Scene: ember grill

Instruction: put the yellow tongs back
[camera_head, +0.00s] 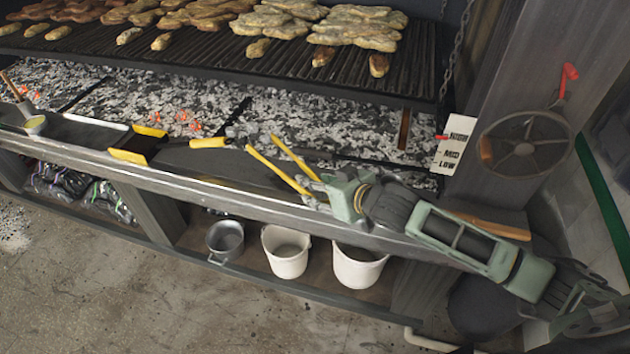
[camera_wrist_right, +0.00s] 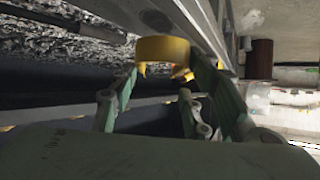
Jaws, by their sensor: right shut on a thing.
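The yellow tongs (camera_head: 292,155) show in the head view as two yellow arms spread apart, reaching up and left from my right gripper (camera_head: 316,190) over the front ledge of the grill. My right gripper is shut on their near end. In the right wrist view a curved yellow part of the tongs (camera_wrist_right: 163,47) lies at the fingertips of my right gripper (camera_wrist_right: 165,72). The held end is partly hidden by the fingers. My left gripper is not in view.
A yellow-handled tool (camera_head: 208,143) and a dark tray with yellow ends (camera_head: 128,156) lie left on the ledge (camera_head: 215,193). Glowing coals (camera_head: 180,112) and a loaded grate (camera_head: 210,60) lie behind. Metal and white buckets (camera_head: 285,265) stand below. A post rises at right.

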